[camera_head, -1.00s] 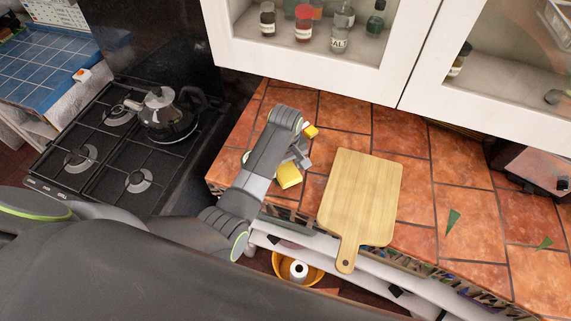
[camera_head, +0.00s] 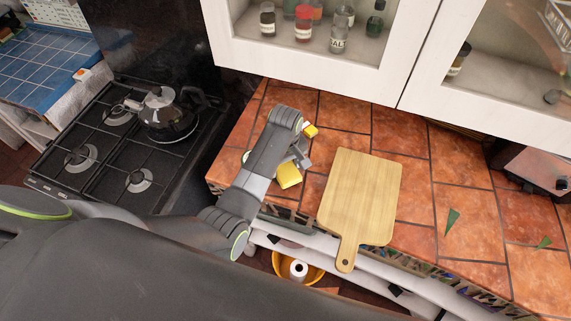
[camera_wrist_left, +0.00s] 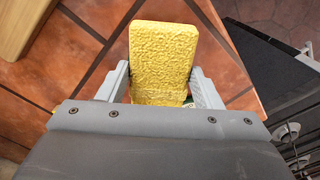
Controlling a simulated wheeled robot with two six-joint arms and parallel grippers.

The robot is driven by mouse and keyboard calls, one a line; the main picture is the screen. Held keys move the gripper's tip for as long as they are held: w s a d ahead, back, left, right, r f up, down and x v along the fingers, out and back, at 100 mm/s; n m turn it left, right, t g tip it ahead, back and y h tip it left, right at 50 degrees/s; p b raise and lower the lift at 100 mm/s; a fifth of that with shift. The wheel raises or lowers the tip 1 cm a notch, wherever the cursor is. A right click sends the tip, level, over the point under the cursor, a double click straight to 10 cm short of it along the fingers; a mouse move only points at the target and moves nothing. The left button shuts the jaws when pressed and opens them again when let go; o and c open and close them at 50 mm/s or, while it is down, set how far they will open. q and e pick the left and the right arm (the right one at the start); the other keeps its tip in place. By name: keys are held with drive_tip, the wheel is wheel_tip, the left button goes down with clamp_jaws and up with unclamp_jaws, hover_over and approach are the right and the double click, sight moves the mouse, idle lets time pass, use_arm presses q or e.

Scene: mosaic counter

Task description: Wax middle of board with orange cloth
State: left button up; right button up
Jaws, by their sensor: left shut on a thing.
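The wooden board (camera_head: 362,190) lies flat on the tiled counter, its handle toward the front edge; its corner also shows in the left wrist view (camera_wrist_left: 18,24). My left gripper (camera_head: 301,160) is left of the board, apart from it. In the left wrist view its fingers (camera_wrist_left: 160,78) are shut on a yellow, rough-textured sponge-like block (camera_wrist_left: 163,50), which also shows in the head view (camera_head: 289,176). I cannot tell whether the block touches the counter. No orange cloth can be made out. My right gripper is not in view.
A small yellow and white item (camera_head: 311,131) lies behind my left gripper. A kettle (camera_head: 168,114) stands on the black stove (camera_head: 108,150) at left. White cabinets (camera_head: 405,60) overhang the back. Green shards (camera_head: 453,220) lie right of the board.

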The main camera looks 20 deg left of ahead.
sight(285, 168)
use_arm(q)
drive_tip(key=shift+r, duration=3.45)
